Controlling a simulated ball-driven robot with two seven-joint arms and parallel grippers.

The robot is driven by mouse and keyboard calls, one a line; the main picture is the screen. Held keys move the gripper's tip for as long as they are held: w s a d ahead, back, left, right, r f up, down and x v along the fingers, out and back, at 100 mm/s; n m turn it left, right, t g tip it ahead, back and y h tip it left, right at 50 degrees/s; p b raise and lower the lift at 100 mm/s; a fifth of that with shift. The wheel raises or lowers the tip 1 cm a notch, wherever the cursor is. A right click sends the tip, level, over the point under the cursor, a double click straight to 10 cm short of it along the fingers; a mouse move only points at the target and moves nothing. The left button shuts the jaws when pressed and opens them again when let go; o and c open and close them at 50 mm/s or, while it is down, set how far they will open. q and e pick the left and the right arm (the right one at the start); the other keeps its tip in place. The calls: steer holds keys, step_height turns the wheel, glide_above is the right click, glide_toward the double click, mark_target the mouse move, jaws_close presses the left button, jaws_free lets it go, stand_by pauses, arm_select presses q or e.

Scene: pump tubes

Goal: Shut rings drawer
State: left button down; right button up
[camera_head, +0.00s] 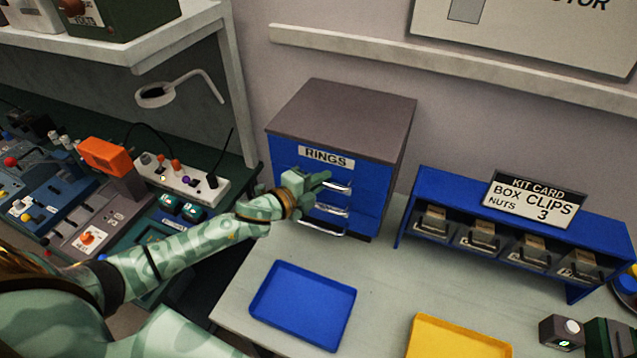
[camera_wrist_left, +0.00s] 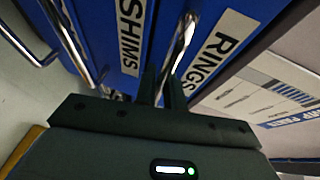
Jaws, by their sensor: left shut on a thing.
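The blue drawer cabinet (camera_head: 385,195) with a brown top stands on the workbench in the head view. Its top drawer carries the RINGS label (camera_head: 326,157); the label also shows in the left wrist view (camera_wrist_left: 218,48). My left gripper (camera_head: 318,181) is at the front of this drawer. In the left wrist view its fingers (camera_wrist_left: 163,85) are shut on the silver handle of the rings drawer (camera_wrist_left: 181,42). The rings drawer front looks about flush with the cabinet; a small gap cannot be ruled out. My right gripper is not in view.
Below are further drawers with silver handles (camera_head: 322,229), one labelled SHIMS (camera_wrist_left: 131,35). A blue tray (camera_head: 303,303) and a yellow tray (camera_head: 455,338) lie in front. A blue bin rack (camera_head: 410,215) with a kit card (camera_head: 535,200) stands right. Bench between is clear.

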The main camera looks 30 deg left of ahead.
arm_select(q)
steer(key=shift+r, duration=0.1)
steer(key=c, duration=1.5)
jaws_free()
steer(key=shift+w, duration=0.1)
steer(key=shift+a, duration=0.1)
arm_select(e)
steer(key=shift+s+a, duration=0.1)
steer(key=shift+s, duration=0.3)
